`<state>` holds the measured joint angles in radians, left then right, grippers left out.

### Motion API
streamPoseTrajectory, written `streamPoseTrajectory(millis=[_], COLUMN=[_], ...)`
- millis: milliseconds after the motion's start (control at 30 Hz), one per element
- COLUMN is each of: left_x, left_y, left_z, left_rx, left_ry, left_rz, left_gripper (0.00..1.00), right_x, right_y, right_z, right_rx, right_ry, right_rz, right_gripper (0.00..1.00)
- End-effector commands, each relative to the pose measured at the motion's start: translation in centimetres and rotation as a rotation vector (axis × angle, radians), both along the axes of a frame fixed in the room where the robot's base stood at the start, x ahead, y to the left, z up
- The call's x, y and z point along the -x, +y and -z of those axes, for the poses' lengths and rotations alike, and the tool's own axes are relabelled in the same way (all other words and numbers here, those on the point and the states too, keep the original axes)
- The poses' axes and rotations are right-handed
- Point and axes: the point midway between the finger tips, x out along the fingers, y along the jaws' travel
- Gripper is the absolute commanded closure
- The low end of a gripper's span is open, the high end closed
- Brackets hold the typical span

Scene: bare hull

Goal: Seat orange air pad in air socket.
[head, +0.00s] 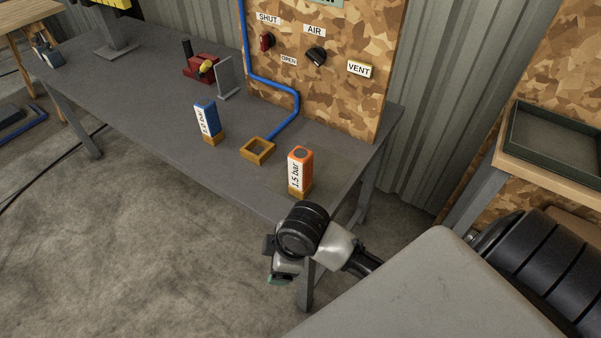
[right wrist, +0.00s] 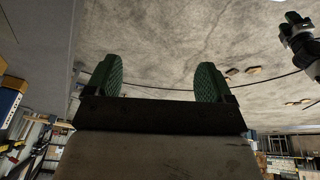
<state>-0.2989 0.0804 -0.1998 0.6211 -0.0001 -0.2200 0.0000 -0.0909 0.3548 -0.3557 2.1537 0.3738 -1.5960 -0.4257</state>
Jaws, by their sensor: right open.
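The orange air pad (head: 301,171), a block with an orange top and a white "1.5 bar" label, stands upright on a wooden base near the bench's front right corner. The air socket (head: 257,150), a square wooden frame with an empty-looking middle, sits to its left, at the end of a blue hose. A blue pad (head: 207,120) with a white label stands upright farther left. My right gripper (head: 280,279) is in front of and below the orange pad, apart from it. In the right wrist view its green fingers (right wrist: 158,85) are spread with nothing between them.
The grey bench (head: 150,97) has clear room around the socket. Behind it stands a chipboard panel (head: 330,60) with SHUT/OPEN, AIR and VENT controls. A red device (head: 200,70) and an upright grey plate (head: 228,77) stand at the back. A dark tray (head: 550,142) is at right.

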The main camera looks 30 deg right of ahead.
Motion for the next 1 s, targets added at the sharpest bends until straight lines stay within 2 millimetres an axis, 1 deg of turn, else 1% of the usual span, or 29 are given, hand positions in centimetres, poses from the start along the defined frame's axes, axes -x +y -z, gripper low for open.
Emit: streamPoseTrajectory(millis=[33, 167, 267, 367, 400, 467, 500, 600, 700, 767, 833, 900, 1000], left_x=[0.0, 0.0, 0.0, 0.1, 0.1, 0.0, 0.1, 0.1, 0.1, 0.1, 0.1, 0.1, 0.1], left_y=[0.0, 0.0, 0.0, 0.0, 0.0, 0.0, 0.0, 0.0, 0.0, 0.0, 0.0, 0.0, 0.0], left_z=[0.0, 0.0, 0.0, 0.0, 0.0, 0.0, 0.0, 0.0, 0.0, 0.0, 0.0, 0.0, 0.0], left_rx=[0.0, 0.0, 0.0, 0.001, 0.001, 0.001, 0.001, 0.001, 0.001, 0.001, 0.001, 0.0, 0.0], left_ry=[0.0, 0.0, 0.0, 0.001, 0.001, 0.001, 0.001, 0.001, 0.001, 0.001, 0.001, 0.002, 0.002], left_rz=[0.0, 0.001, 0.001, 0.001, 0.001, 0.001, 0.001, 0.001, 0.001, 0.001, 0.001, 0.001, 0.001], left_gripper=[0.57, 0.57, 0.57, 0.57, 0.57, 0.57, 0.57, 0.57, 0.57, 0.57, 0.57, 0.57, 0.57], right_x=[-1.2, -4.0, -6.8, -9.9, -11.1, -12.6, -13.5, -15.0, -15.9, -16.1, -16.2, -16.2, -16.2], right_y=[-0.1, -0.7, -2.4, -5.3, -6.6, -8.7, -10.1, -13.1, -15.2, -15.9, -16.3, -16.4, -16.4], right_z=[-0.8, -2.4, -4.0, -6.2, -7.3, -9.0, -10.2, -13.0, -15.1, -15.9, -16.1, -15.4, -13.7], right_rx=[0.027, 0.097, 0.175, 0.251, 0.276, 0.301, 0.314, 0.327, 0.327, 0.324, 0.319, 0.317, 0.317], right_ry=[-0.011, -0.015, 0.0, 0.033, 0.049, 0.072, 0.086, 0.11, 0.121, 0.125, 0.128, 0.129, 0.13], right_rz=[-0.085, -0.322, -0.516, -0.691, -0.748, -0.82, -0.859, -0.931, -0.972, -0.987, -0.998, -1.003, -1.003], right_gripper=[0.17, 0.17, 0.17, 0.17, 0.17, 0.17, 0.17, 0.17, 0.17, 0.17, 0.17, 0.17, 0.17])
